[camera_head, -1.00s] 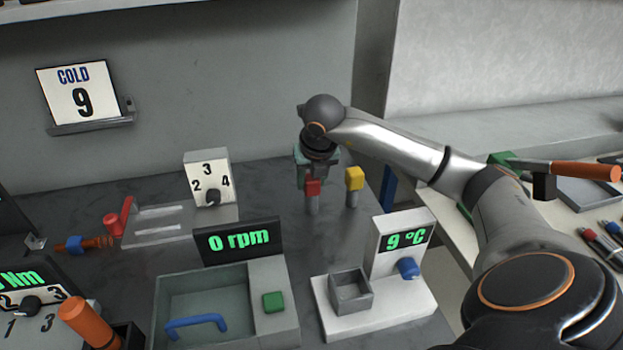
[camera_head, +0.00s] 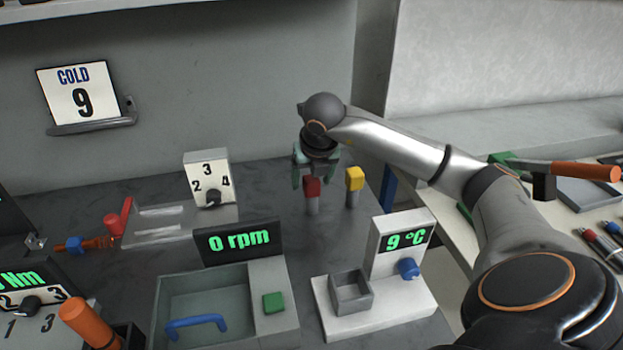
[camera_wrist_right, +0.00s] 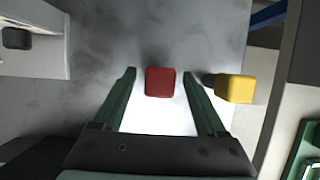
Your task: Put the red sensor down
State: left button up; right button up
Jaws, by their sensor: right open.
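The red sensor (camera_head: 312,187) is a red block on a short grey post, standing upright on the dark worktop near the back. My right gripper (camera_head: 313,178) is above and around it, pointing down, with its green fingers open. In the right wrist view the red sensor (camera_wrist_right: 160,82) lies between the two open fingertips (camera_wrist_right: 160,76), with a gap on each side. The yellow sensor (camera_head: 354,178) stands just to the right on its own grey post. It also shows in the right wrist view (camera_wrist_right: 235,89), close to the right finger. My left gripper is not in view.
A white dial box (camera_head: 207,178) stands left of the gripper. A COLD 9 sign (camera_head: 83,95) hangs on the wall. A blue post (camera_head: 388,190) is right of the yellow sensor.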

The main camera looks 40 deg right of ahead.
jog(key=v, duration=1.1)
jog(key=shift+r+p, duration=0.3)
jog(key=shift+p, duration=0.1)
jog(key=shift+s, duration=0.1)
